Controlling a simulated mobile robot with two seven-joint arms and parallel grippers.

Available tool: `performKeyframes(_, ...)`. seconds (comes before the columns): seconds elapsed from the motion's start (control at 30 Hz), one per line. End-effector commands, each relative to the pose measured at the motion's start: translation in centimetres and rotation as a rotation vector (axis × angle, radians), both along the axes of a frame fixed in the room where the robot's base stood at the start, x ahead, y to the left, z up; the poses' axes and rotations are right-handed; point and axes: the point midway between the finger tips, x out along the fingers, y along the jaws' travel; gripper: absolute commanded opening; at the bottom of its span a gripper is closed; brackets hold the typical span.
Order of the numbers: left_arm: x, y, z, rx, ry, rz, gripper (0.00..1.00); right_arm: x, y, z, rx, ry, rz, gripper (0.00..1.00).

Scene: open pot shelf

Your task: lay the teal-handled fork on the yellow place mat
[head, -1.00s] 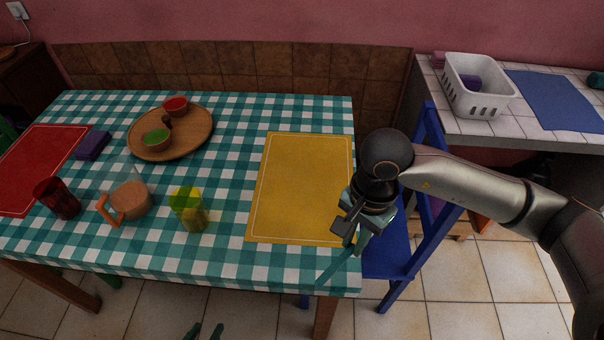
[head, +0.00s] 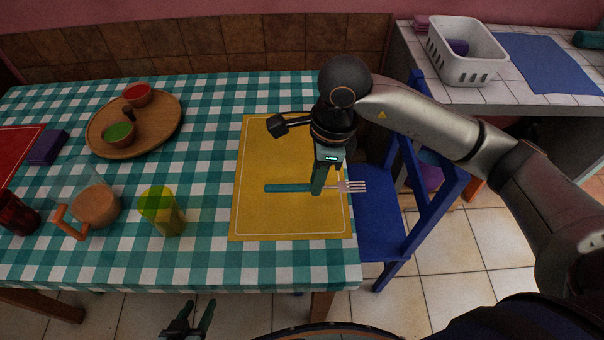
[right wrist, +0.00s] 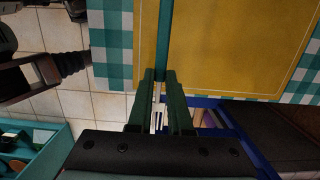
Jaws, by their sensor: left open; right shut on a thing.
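The teal-handled fork (head: 287,188) is held crosswise in the jaws of my right gripper (head: 317,190). Its handle points left over the yellow place mat (head: 265,220), and its pale tines reach right past the mat and table edge in the head view. In the right wrist view the fork handle (right wrist: 160,45) runs out from between the shut fingers (right wrist: 160,98) over the mat (right wrist: 235,50). How high the fork is above the mat is hard to tell. My left gripper (head: 192,318) is open and empty, low in front of the table.
On the checked table stand a yellow-green glass (head: 161,212), a jug with a wooden handle (head: 95,207), a dark red glass (head: 17,213) and a round wooden tray (head: 165,130) with bowls. A blue chair (head: 380,225) stands at the table's right edge.

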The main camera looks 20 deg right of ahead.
Motion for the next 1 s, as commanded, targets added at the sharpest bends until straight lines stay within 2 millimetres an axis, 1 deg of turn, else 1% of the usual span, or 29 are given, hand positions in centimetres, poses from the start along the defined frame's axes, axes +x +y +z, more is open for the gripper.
performKeyframes(0.03,-0.1,0.0,0.0,0.0,0.001,0.0,0.5,1.1,0.0,-0.5,0.001,0.002,-0.003,0.0)
performKeyframes(0.13,-0.1,0.1,-0.1,0.001,0.003,0.001,0.5,3.0,0.0,-1.3,0.0,0.002,-0.002,0.0)
performKeyframes(0.23,-0.3,0.1,-0.5,0.003,0.007,0.001,0.5,4.5,0.0,-3.6,-0.001,0.005,-0.002,0.0)
performKeyframes(0.4,-0.3,0.2,-0.7,0.005,0.011,0.001,0.5,6.5,0.0,-5.9,-0.001,0.001,0.001,0.0)
performKeyframes(0.67,-0.3,0.2,-0.7,0.005,0.013,0.0,0.5,7.6,-0.1,-7.1,0.0,0.001,0.001,0.0)
performKeyframes(0.8,-0.2,0.1,-0.3,0.003,0.009,0.001,0.5,7.6,0.0,-9.1,0.0,0.004,0.001,0.0)
performKeyframes(0.9,-0.1,0.1,-0.1,0.002,0.004,0.001,0.5,7.7,0.0,-10.2,0.001,0.0,0.002,0.0)
performKeyframes(1.0,-0.1,0.1,-0.1,0.002,0.001,0.002,0.5,7.7,-0.1,-10.2,0.0,-0.003,0.003,0.0)
